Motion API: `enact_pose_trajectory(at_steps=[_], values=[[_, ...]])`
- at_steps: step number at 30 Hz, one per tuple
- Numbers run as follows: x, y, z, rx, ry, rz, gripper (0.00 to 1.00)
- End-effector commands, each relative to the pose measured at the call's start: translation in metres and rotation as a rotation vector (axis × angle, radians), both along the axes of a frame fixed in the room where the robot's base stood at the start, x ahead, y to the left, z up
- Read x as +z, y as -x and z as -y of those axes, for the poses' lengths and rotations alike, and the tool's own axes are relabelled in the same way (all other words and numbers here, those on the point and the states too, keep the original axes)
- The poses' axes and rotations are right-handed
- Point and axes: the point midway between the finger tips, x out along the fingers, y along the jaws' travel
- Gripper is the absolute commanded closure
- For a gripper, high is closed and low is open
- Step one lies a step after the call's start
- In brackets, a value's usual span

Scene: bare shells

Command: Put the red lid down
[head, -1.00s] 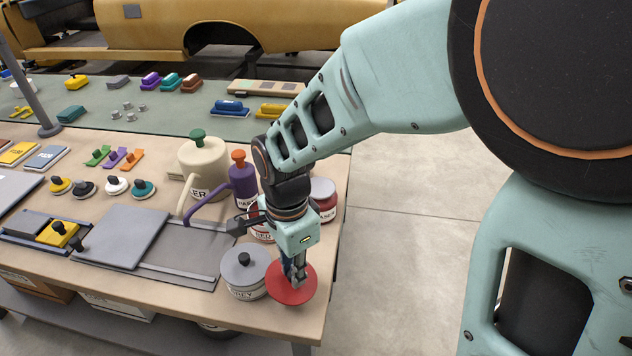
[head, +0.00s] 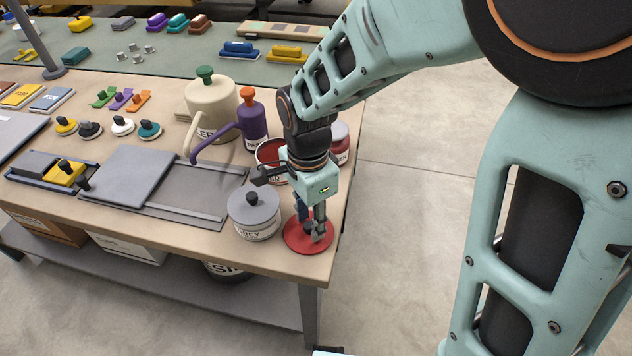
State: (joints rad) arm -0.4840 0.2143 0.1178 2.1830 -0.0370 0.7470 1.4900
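The red lid (head: 296,239) lies flat at the right front corner of the workbench, to the right of the grey-lidded pot. No clear gap shows between it and the bench top. My gripper (head: 311,233) points down over the lid, with its fingertips close to the lid's middle. The two fingers look spread apart, one on each side of the middle. The lid's knob is mostly hidden by the fingers. An open pot with red contents (head: 269,152) stands behind, partly hidden by my wrist.
The grey-lidded pot (head: 254,214) stands just left of the red lid. The bench's right and front edges are close to the lid. Bare bench lies in front of the grey-lidded pot.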

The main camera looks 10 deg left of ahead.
Motion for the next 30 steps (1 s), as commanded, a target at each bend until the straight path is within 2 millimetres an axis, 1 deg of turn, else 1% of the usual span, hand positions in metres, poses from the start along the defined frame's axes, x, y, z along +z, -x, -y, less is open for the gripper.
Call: enact_pose_trajectory(at_steps=[8, 11, 14, 21, 24, 27, 30], values=[[0.001, 0.0, 0.0, 0.0, -0.001, 0.001, 0.66], [0.009, -0.001, -0.001, 0.0, -0.002, 0.004, 0.66], [0.025, -0.001, -0.001, 0.0, -0.002, 0.004, 0.66], [0.077, -0.002, -0.001, -0.001, -0.004, 0.006, 0.66], [0.096, -0.001, -0.001, 0.0, -0.003, 0.005, 0.66], [0.109, -0.001, 0.0, -0.001, -0.002, 0.002, 0.66], [0.118, -0.001, 0.0, 0.0, -0.002, 0.002, 0.66]])
